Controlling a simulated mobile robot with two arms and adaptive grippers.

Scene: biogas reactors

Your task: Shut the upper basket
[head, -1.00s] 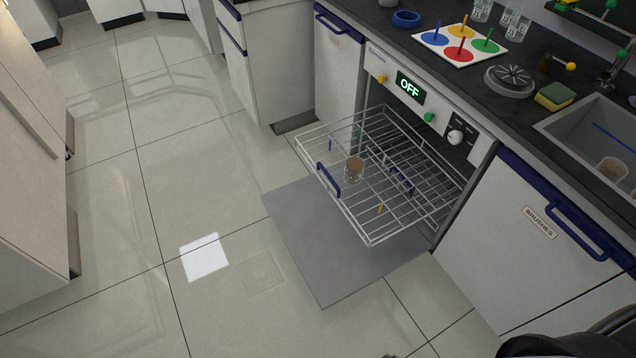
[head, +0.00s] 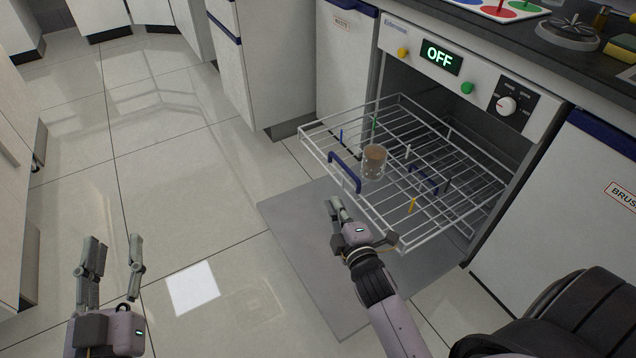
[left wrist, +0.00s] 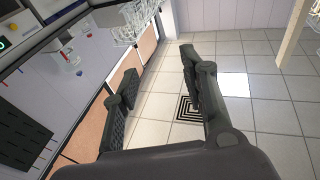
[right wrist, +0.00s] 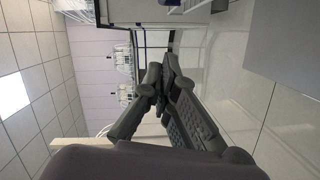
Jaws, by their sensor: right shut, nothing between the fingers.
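The upper basket (head: 456,216) is a white wire rack pulled out of the dishwasher (head: 470,75). A blue handle (head: 345,172) is on its front side. A glass with brown residue (head: 373,161) stands in it. A second blue handle (head: 422,180) shows lower down through the wires. My right gripper (head: 336,208) is shut and empty, just in front of the basket near the blue handle, apparently not touching it. It also shows shut in the right wrist view (right wrist: 163,75). My left gripper (head: 115,245) is open and empty over the floor at the left, well away from the basket.
The dishwasher's lowered door (head: 290,215) lies flat below the basket. Its display reads OFF. The counter (head: 590,65) with a sponge runs above, and a cabinet marked BRUSHES (head: 560,200) stands to the right. The tiled floor at the left is clear.

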